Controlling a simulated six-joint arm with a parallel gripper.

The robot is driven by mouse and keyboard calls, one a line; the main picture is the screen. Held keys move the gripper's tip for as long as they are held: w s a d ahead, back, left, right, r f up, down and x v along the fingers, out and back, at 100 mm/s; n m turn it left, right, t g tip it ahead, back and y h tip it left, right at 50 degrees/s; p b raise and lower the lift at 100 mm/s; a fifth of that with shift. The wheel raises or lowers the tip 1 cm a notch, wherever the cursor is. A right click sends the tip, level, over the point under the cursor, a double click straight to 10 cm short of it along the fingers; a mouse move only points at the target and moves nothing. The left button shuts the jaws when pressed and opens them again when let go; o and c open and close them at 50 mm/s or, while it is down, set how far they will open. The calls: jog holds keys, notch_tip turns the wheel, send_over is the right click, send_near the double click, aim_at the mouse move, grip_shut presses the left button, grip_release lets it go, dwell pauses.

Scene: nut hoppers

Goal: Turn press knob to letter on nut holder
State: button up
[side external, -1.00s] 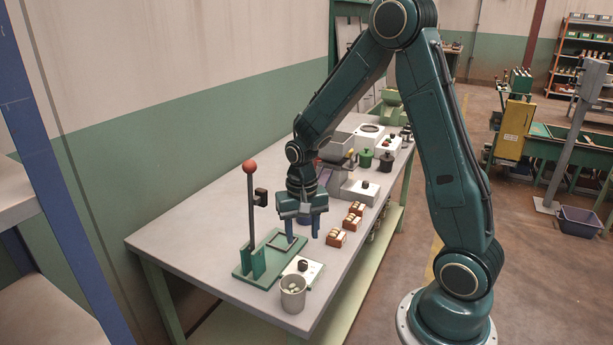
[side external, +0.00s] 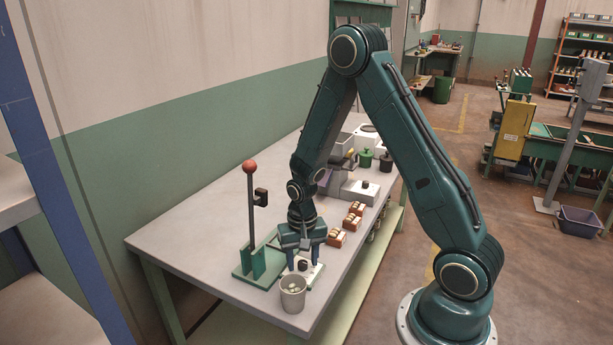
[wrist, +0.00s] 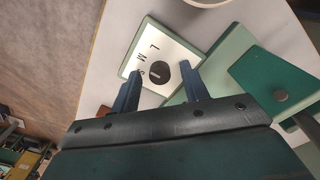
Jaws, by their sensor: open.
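The black press knob (wrist: 159,72) sits on a white plate (wrist: 183,52) marked L, M and S. A small pale mark shows on the knob, but which letter it points to I cannot tell. My gripper (side external: 303,262) is open and points down at the knob plate in the side view. In the wrist view its two blue fingers (wrist: 159,80) appear on either side of the knob, with no clear contact. Wooden nut holders (side external: 336,238) stand on the bench behind my gripper; any letter on them is too small to read.
The green press base (side external: 240,275) with a red-balled lever (side external: 249,167) stands left of the plate. A grey cup (side external: 293,296) with pale pieces stands close in front. A grey machine (side external: 360,192) and green pots (side external: 365,158) are farther back. The bench's left part is clear.

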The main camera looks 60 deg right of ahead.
grip_shut()
jog(key=shift+n, duration=0.4)
jog(key=n, duration=0.3)
jog(key=shift+n, duration=0.3)
jog(key=n, duration=0.4)
jog(key=shift+n, duration=0.3)
dwell(0.3)
grip_release()
